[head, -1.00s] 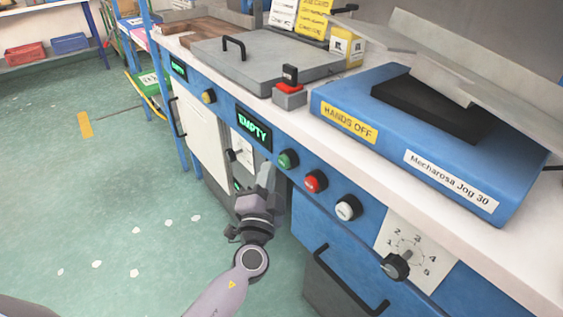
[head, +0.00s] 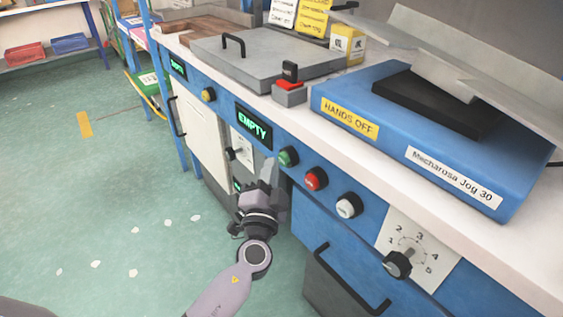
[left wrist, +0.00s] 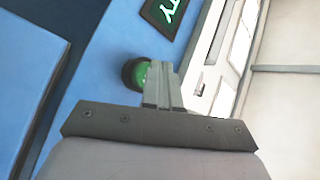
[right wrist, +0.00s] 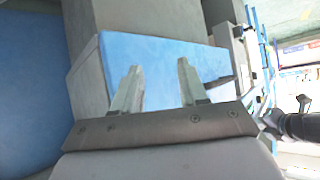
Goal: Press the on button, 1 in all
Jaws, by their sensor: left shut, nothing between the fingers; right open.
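A green button (head: 288,157) sits on the blue front panel, left of a red button (head: 315,180) and a white button (head: 348,206). Any lettering on it is too small to read. My left gripper (head: 269,168) is shut and empty, its fingertips just left of and below the green button. In the left wrist view the shut fingertips (left wrist: 162,70) partly overlap the right side of the green button (left wrist: 138,74); I cannot tell whether they touch. My right gripper (right wrist: 158,74) is open and empty in the right wrist view, and is out of the head view.
A green-lit EMPTY display (head: 254,125) is up and left of the green button. A numbered dial knob (head: 397,264) and a black drawer handle (head: 350,282) stick out at right. A blue machine (head: 400,125) stands on the counter. Open floor (head: 120,220) lies at left.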

